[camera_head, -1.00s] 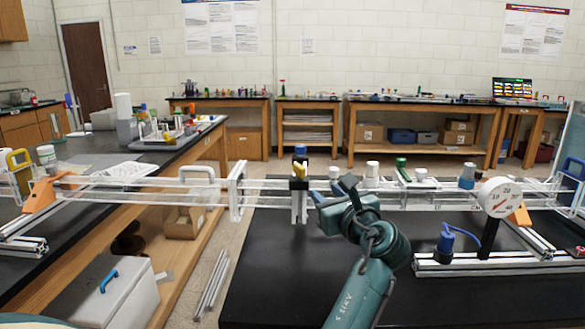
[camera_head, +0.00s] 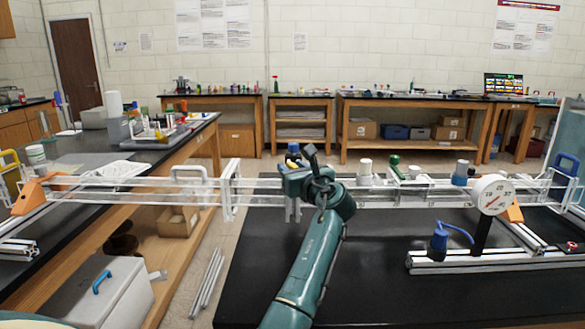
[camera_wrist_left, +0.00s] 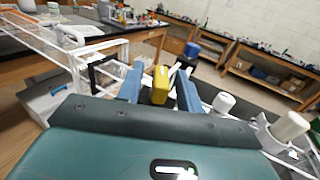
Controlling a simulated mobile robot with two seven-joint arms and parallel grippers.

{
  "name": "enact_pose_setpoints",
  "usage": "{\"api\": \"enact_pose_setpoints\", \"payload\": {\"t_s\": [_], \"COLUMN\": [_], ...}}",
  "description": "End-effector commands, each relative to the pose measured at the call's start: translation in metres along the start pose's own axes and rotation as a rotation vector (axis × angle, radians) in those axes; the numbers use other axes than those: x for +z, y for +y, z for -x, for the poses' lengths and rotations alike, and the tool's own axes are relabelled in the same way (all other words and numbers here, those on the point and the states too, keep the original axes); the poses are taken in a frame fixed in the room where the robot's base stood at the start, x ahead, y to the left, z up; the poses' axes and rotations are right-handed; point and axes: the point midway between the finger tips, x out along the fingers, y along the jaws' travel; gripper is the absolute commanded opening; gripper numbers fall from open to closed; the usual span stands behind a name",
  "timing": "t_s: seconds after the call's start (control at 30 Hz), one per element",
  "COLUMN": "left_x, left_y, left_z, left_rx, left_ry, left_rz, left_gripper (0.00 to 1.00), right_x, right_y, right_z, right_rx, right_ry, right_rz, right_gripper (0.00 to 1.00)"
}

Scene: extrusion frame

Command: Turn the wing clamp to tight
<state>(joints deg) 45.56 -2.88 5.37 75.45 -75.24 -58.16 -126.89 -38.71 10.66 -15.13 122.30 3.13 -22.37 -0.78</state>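The wing clamp's yellow wing (camera_wrist_left: 160,84) stands on the clear extrusion frame (camera_wrist_left: 108,48) and shows in the left wrist view between the two blue-grey fingers of my left gripper (camera_wrist_left: 160,90). The fingers are apart, with a narrow gap visible on each side of the wing. In the head view my left gripper (camera_head: 305,172) is at the middle of the frame (camera_head: 395,193) and hides most of the clamp. Whether the fingers touch the wing lower down is hidden. My right gripper is not in view.
A round dial gauge (camera_head: 492,195) and a blue fitting with a hose (camera_head: 438,240) stand at the right. White cylinders (camera_head: 365,167) and a green-topped part (camera_head: 395,165) line the frame right of my gripper. A black tabletop (camera_head: 380,285) lies mostly clear below.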

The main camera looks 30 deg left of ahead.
Motion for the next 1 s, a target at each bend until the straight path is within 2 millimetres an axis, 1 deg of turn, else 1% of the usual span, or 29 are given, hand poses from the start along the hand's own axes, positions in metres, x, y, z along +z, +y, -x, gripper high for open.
{"api": "enact_pose_setpoints", "payload": {"t_s": [0.1, 0.33, 0.8, 1.0], "left_x": [-0.0002, -0.0003, -0.0003, 0.0002], "left_y": [-0.0001, -0.0001, -0.0001, 0.0000], "left_z": [-0.0043, -0.0047, -0.0043, -0.0043], "left_rx": [0.000, -0.001, -0.001, -0.003], "left_ry": [0.001, 0.001, 0.001, 0.001], "left_rz": [0.000, 0.000, 0.000, 0.000], "left_gripper": [0.36, 0.36, 0.00, 0.00], "right_x": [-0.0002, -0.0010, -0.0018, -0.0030], "right_y": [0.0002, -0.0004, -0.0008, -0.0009], "right_z": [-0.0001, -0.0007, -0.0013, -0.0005], "right_rx": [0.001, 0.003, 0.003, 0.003], "right_ry": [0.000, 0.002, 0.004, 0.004], "right_rz": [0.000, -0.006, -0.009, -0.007], "right_gripper": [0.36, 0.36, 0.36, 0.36]}}
